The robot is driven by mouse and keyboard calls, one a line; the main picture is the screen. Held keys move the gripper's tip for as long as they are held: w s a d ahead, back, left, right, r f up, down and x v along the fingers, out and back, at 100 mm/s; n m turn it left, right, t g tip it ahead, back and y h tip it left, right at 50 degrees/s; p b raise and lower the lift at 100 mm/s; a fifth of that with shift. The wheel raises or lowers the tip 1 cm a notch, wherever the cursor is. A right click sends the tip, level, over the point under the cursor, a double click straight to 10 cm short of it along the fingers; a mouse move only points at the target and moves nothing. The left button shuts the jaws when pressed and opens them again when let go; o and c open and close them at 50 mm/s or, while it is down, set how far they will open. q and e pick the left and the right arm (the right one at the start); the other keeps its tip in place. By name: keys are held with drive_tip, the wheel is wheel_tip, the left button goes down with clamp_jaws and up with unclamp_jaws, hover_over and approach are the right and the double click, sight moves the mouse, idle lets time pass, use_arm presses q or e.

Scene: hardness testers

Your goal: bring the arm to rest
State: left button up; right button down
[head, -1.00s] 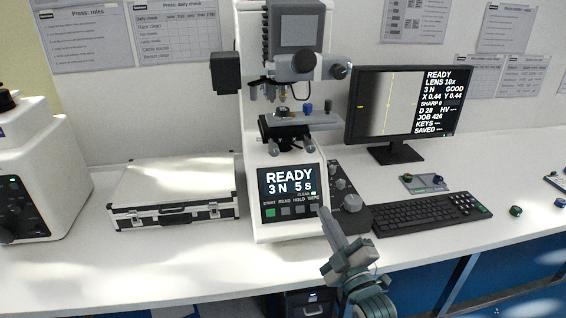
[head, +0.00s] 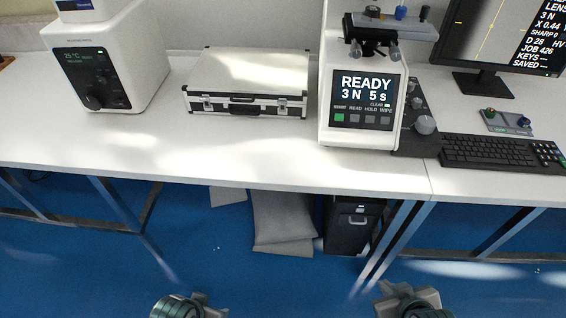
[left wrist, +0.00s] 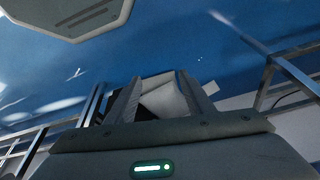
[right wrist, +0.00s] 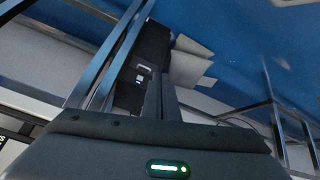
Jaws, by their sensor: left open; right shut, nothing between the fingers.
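My right gripper (head: 408,292) is at the bottom edge of the head view, low in front of the bench and away from it. In the right wrist view its fingers (right wrist: 160,98) are together with nothing between them. My left gripper (head: 203,303) is at the bottom edge too, left of the right one. In the left wrist view its two fingers (left wrist: 160,100) stand apart and empty. The hardness tester (head: 361,100) stands on the bench, its panel reading READY, 3 N, 5 s. Neither gripper touches anything.
The white bench (head: 230,155) has its front edge beyond both grippers. On it are a silver case (head: 248,80), a keyboard (head: 495,153), a monitor (head: 490,45) and another white machine (head: 110,70). A black cabinet (head: 347,228) stands below. Blue floor is open in front.

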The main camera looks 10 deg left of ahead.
use_arm(q)
drive_tip(key=v, duration=0.7)
use_arm(e)
drive_tip(key=s+d+f+m+g, duration=0.1)
drive_tip(key=s+f+m+g, duration=0.15)
drive_tip(key=s, duration=0.75)
use_arm(q)
drive_tip(key=w+d+f+t, duration=0.1)
drive_tip(key=w+f, duration=0.2)
drive_tip(key=f, duration=0.6)
drive_tip(key=w+d+f+t, duration=0.1)
drive_tip(key=w+d+f, duration=0.15)
drive_tip(key=f, duration=0.55)
use_arm(e)
drive_tip(key=s+a+x, duration=0.1)
drive_tip(key=a+x, duration=0.1)
drive_tip(key=x, duration=1.6)
use_arm(q)
wheel_tip(320, 180, down, 17)
drive_tip(key=s+d+t+h, duration=0.1)
drive_tip(key=s+d+t, duration=0.1)
drive_tip(key=shift+s+d+m+h, duration=0.15)
drive_tip(key=shift+d+m+h, duration=0.05)
drive_tip(key=shift+m+h, duration=0.1)
use_arm(e)
wheel_tip(320, 180, down, 17)
drive_tip(key=s+a+t+y, duration=0.1)
drive_tip(key=s+a+t, duration=0.2)
drive_tip(key=shift+f+n, duration=0.15)
drive_tip(key=shift+n, duration=0.3)
